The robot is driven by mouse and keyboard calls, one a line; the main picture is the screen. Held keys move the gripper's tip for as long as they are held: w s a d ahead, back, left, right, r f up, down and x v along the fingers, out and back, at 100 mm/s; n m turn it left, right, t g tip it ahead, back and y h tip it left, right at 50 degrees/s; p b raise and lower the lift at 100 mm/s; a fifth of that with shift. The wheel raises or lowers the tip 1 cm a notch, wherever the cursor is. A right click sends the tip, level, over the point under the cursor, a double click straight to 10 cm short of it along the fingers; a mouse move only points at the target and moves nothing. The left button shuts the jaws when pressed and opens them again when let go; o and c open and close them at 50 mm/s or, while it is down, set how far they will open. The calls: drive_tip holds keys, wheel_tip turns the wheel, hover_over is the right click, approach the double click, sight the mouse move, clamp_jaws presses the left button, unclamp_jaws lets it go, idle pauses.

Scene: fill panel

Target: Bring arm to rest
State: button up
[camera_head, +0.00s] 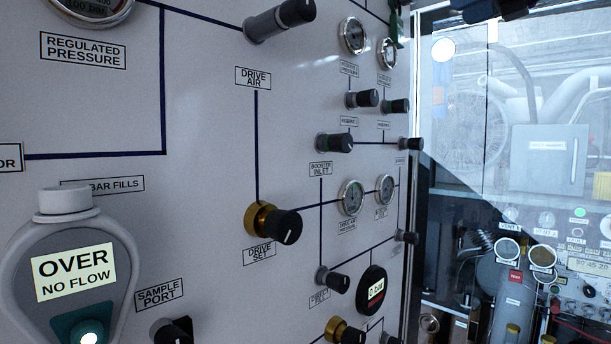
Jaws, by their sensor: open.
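The fill panel (205,120) is a light grey upright face that fills the left and middle of the head view. It carries dark flow lines, labels, knobs and gauges. The brass DRIVE SET knob (272,222) with its black cap is near the middle. A grey device (68,265) at lower left reads "OVER NO FLOW" and has a lit light at its bottom. I cannot make out my gripper anywhere in this view. A dark shape (495,10) is cut off at the top right edge, and I cannot tell what it is.
Several knobs stick out from the panel, among them a long grey one (280,20) at the top and the SAMPLE PORT knob (172,331). A round display (372,290) sits low right. Beyond the panel edge is a bright window (465,110) above more equipment and gauges.

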drive_tip(key=s+f+n+g+h, duration=0.2)
drive_tip(key=s+f+n, duration=0.6)
drive_tip(key=f, duration=0.7)
drive_tip(key=s+f+n+g+h, duration=0.2)
drive_tip(key=s+f+n+h, duration=0.3)
drive_tip(key=f, duration=0.9)
drive_tip(key=s+f+n+g+h, duration=0.2)
drive_tip(key=s+f+n+h, duration=0.1)
drive_tip(key=s+f+n, duration=0.8)
wheel_tip(320, 180, down, 5)
drive_tip(key=n, duration=0.3)
drive_tip(key=shift+d+r+n+g+h, duration=0.15)
drive_tip(key=shift+r+n+g+h, duration=0.05)
drive_tip(key=shift+n+g+h, duration=0.2)
